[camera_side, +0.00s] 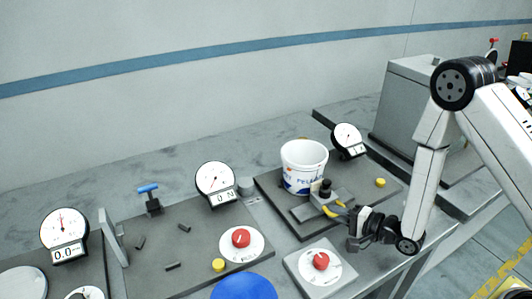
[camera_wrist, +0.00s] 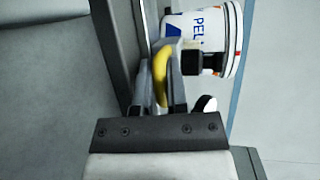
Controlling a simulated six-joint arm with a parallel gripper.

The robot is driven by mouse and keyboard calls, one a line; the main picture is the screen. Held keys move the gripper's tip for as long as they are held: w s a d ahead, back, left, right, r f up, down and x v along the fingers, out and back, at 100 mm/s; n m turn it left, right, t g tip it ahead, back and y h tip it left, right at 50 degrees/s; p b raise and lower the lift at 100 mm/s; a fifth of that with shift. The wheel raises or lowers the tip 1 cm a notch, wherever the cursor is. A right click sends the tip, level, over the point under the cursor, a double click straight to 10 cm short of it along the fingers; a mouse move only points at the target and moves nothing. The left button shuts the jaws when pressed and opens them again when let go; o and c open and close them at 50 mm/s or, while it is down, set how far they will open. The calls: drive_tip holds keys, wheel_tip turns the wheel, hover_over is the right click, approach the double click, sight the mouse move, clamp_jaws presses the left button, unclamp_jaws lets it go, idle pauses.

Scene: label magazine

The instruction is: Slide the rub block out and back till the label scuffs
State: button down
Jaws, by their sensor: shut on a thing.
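In the side view, a white tub (camera_side: 304,160) with a blue and orange printed label (camera_side: 299,181) stands upright on a dark plate. The rub block (camera_side: 322,200), grey with a black knob (camera_side: 325,185), sits right in front of the tub. Fingers and block overlap, so the exact contact with the label is hidden. I cannot make out scuffing on the label.
The dark plate (camera_side: 272,190) also carries a dial gauge (camera_side: 347,140) and a yellow button (camera_side: 380,182). A red knob (camera_side: 321,260) on a grey box stands in front. Another plate with a gauge (camera_side: 215,184) and a red knob (camera_side: 240,238) lies left.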

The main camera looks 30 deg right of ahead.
drive_tip(key=c, duration=0.9)
unclamp_jaws()
drive_tip(key=shift+s, duration=0.15)
drive_tip(key=shift+v, duration=3.85)
